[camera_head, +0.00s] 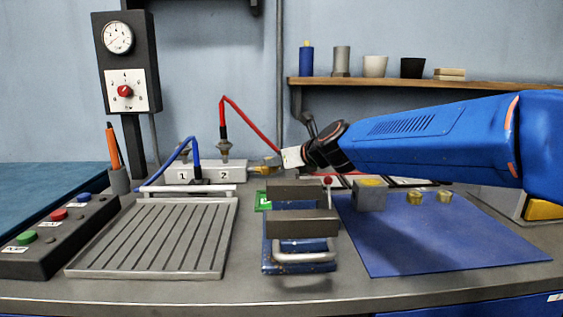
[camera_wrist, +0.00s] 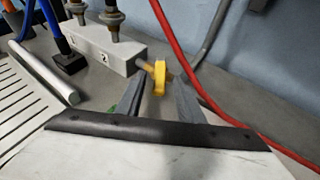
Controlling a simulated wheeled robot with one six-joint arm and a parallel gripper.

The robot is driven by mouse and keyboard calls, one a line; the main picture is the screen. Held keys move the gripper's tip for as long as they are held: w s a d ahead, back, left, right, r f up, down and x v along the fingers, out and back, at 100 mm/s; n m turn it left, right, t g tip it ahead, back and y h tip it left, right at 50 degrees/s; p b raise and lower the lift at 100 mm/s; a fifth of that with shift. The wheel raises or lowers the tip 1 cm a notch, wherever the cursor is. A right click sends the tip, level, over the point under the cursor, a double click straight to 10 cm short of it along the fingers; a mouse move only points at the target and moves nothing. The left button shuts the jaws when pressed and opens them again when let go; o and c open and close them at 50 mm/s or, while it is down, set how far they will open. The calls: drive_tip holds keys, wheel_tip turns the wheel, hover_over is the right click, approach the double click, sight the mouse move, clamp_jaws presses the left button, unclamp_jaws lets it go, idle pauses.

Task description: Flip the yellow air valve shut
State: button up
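The yellow air valve (camera_wrist: 160,77) is a small flat lever on a brass fitting at the right end of the white numbered block (camera_wrist: 100,50). In the head view the brass fitting (camera_head: 264,166) shows just left of my gripper (camera_head: 284,159), and the lever is hard to make out. In the wrist view my gripper (camera_wrist: 159,92) is open, with one grey finger on each side of the lever in the picture. I cannot tell whether either finger touches it.
A red hose (camera_head: 246,118) and a blue hose (camera_head: 171,162) rise from the block. A slotted plate (camera_head: 155,238), a button box (camera_head: 60,235) and a clamp fixture (camera_head: 300,222) stand in front. A blue mat (camera_head: 440,240) lies right. A shelf (camera_head: 430,82) hangs behind.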

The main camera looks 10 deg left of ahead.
drive_tip(key=v, duration=1.7)
drive_tip(key=shift+s, duration=0.15)
drive_tip(key=shift+d, duration=0.15)
